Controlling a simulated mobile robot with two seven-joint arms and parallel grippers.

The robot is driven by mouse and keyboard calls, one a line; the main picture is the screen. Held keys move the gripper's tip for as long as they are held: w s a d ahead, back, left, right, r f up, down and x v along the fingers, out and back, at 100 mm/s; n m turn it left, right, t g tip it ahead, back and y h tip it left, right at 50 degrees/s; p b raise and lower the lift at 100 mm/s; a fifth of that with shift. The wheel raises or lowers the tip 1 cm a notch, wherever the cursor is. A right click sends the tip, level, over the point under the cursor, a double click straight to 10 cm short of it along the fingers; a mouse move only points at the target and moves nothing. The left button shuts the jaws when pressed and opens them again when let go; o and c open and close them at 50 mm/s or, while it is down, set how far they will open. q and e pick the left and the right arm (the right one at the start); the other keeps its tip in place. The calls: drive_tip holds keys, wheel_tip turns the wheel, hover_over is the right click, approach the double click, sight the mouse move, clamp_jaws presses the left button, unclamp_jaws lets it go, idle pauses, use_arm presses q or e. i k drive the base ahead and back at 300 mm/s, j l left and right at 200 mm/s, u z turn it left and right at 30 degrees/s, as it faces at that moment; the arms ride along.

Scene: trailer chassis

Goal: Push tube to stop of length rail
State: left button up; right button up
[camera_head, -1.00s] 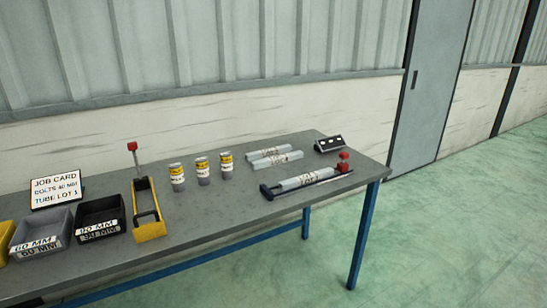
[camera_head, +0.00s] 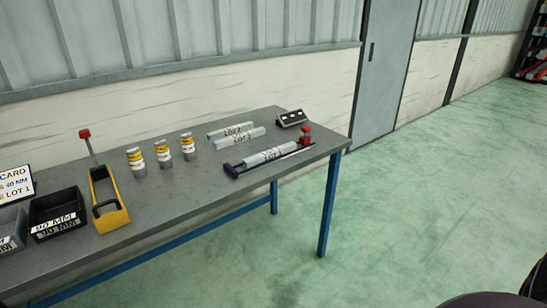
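A grey tube (camera_head: 269,154) with a lot label lies on the dark length rail (camera_head: 236,171) near the right end of the workbench. A dark stop stands at the rail's left end, and a red-topped part (camera_head: 304,135) stands at its right end. The tube's left end looks close to the left stop, but I cannot tell whether they touch. Two more grey tubes (camera_head: 239,138) lie side by side behind the rail. Neither of my grippers is in view.
On the workbench (camera_head: 190,206) are several yellow-banded cans (camera_head: 163,154), a yellow tool with a red-knobbed lever (camera_head: 107,200), a black bin (camera_head: 58,213), a job card (camera_head: 17,187) and a small dark box (camera_head: 291,118). Green floor (camera_head: 430,190) is open to the right.

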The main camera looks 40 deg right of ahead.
sight(248, 162)
drive_tip(key=l+u, duration=0.35)
drive_tip(key=l, duration=0.75)
drive_tip(key=l+u, duration=0.4)
drive_tip(key=l, duration=0.7)
